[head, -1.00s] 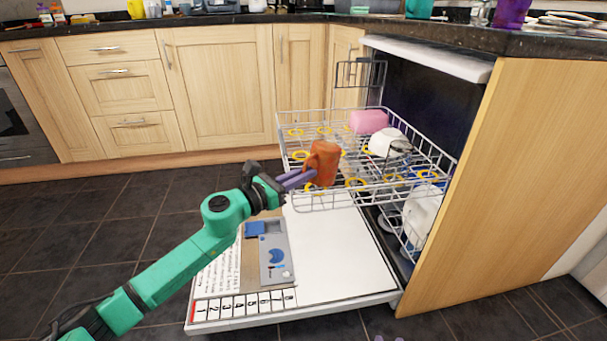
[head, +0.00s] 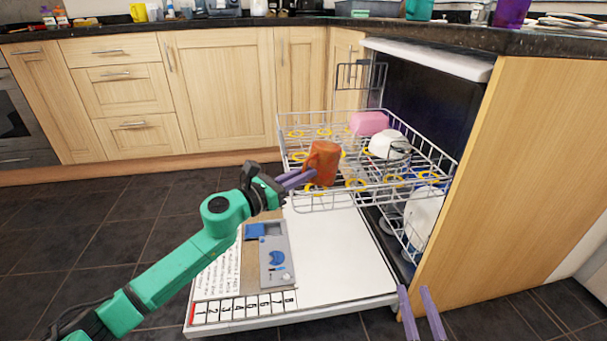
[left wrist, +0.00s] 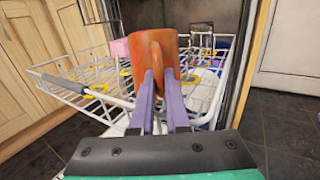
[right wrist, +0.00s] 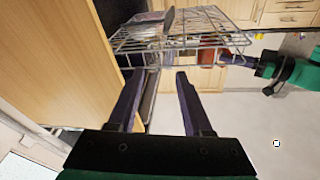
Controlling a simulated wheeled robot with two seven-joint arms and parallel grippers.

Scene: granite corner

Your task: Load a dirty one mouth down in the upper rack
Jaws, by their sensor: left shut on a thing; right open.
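An orange mug (head: 323,163) is held by my left gripper (head: 306,177) at the front left of the upper rack (head: 440,158). The purple fingers are shut on it; the left wrist view shows the mug (left wrist: 153,48) upright between or behind the fingertips (left wrist: 160,78). Its mouth is not clearly visible, so I cannot tell which way it faces, nor whether it touches the wires. The pulled-out rack has yellow rings on its floor, a pink item (head: 369,123) and a white bowl (head: 388,144). My right gripper (head: 414,290) is open and empty, low beside the dishwasher's right side.
The open dishwasher door (head: 335,265) lies below the rack, with a grey dispenser (head: 273,262) on it. The wooden side panel (head: 500,190) stands close on the right. A white item (head: 420,222) is in the lower rack. Floor at left is free.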

